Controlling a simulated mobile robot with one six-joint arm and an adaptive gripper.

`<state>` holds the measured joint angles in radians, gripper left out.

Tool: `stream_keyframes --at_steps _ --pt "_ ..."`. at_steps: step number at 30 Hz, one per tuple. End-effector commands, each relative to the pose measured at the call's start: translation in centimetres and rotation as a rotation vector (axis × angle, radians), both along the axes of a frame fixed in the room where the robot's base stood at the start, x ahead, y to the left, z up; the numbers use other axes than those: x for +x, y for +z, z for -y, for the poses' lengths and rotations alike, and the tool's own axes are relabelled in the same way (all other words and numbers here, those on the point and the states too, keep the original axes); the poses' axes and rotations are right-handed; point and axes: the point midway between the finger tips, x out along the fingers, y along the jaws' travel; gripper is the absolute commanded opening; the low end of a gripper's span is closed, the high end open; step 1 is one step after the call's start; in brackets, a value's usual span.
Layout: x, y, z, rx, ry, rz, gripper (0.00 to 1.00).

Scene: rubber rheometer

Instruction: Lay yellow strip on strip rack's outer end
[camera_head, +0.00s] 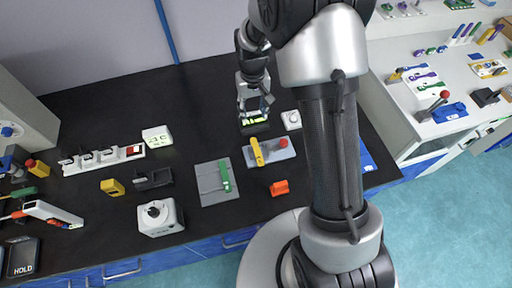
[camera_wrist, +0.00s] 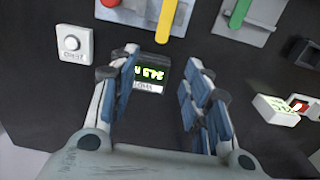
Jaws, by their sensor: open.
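My gripper (camera_head: 255,104) is open and empty over the black bench, pointing down. In the wrist view its two fingers (camera_wrist: 160,85) stand apart on either side of a small dark display with green digits (camera_wrist: 150,72); I see no contact. A yellow bar (camera_head: 257,152), the only long yellow piece I make out on this bench, lies across a grey plate (camera_head: 284,155) with a red knob. It also shows in the wrist view (camera_wrist: 166,20), beyond the fingers and cut by the top edge. I cannot tell for sure which object is the strip rack.
A grey plate with a green bar (camera_head: 225,176) lies left of the yellow bar. A white knob box (camera_head: 291,120), an orange block (camera_head: 279,188), a yellow block (camera_head: 112,187) and a white dial box (camera_head: 160,217) stand around. The bench's back left is clear.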

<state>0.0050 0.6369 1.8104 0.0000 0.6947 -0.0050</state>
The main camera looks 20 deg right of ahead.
Motion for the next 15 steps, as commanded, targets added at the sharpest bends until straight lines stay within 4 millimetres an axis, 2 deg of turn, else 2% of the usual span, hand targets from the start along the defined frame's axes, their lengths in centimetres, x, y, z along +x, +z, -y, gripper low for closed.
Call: stream_keyframes --at_steps 1,9,15 --pt "-0.1 -1.6 0.0 0.000 0.000 -0.004 0.44" --pt "-0.1 -7.2 0.0 0.000 0.000 -0.002 0.44" --pt "0.0 -9.0 0.0 0.000 0.000 0.001 0.44"
